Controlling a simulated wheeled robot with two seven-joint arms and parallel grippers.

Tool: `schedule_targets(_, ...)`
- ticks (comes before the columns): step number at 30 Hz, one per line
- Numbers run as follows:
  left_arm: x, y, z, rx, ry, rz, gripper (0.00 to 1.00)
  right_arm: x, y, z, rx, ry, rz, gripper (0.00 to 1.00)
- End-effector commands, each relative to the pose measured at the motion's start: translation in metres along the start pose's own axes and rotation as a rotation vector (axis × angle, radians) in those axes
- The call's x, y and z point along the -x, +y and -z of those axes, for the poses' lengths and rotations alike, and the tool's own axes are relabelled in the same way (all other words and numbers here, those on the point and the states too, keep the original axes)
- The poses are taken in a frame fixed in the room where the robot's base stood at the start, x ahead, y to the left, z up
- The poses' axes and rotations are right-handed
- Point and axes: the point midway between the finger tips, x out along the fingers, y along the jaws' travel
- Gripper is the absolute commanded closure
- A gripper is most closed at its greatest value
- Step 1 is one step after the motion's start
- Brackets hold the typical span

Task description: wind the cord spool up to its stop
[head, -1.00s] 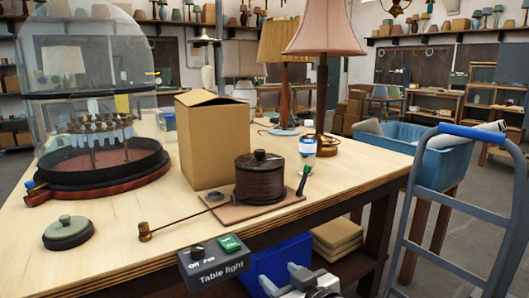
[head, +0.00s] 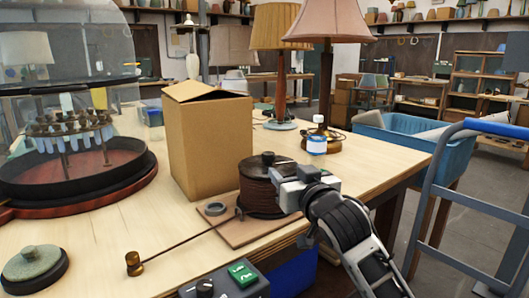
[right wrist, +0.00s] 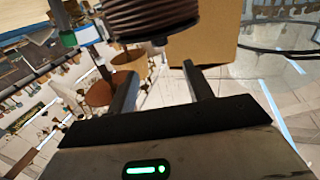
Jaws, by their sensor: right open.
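The cord spool (head: 257,194) is a dark brown wound drum with a black knobbed lid, standing upright on a thin wooden board (head: 232,234) near the table's front edge. Its cord (head: 187,238) runs left across the table to a brass end piece (head: 134,264). My right gripper (head: 290,192) is at the spool's right side and hides part of it. In the right wrist view, the spool (right wrist: 150,18) lies just beyond my right gripper's parted, empty fingers (right wrist: 160,82). A green-handled part right of the spool is now hidden in the head view. My left gripper is out of view.
A tall cardboard box (head: 208,145) stands close behind the spool. Lamps (head: 275,60) and a white bottle (head: 318,135) stand behind. A blue-handled trolley (head: 430,200) is at the right.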

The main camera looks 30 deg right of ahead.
Motion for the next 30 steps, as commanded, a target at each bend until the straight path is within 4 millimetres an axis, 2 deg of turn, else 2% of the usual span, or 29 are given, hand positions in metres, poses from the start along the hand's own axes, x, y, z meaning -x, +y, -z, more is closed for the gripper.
schedule_targets(9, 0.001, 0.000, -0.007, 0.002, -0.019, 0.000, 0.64, -0.071, 0.000, 0.001, 0.000, 0.000, -0.002, 0.49)
schedule_targets(15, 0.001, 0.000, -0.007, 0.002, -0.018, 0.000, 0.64, -0.109, 0.000, 0.001, 0.001, -0.001, -0.001, 0.49)
schedule_targets(21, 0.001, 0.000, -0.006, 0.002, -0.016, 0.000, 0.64, -0.131, 0.000, 0.000, 0.001, 0.000, 0.000, 0.49)
schedule_targets(30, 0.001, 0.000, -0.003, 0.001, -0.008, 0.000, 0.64, -0.136, 0.000, -0.001, 0.001, -0.001, 0.001, 0.49)
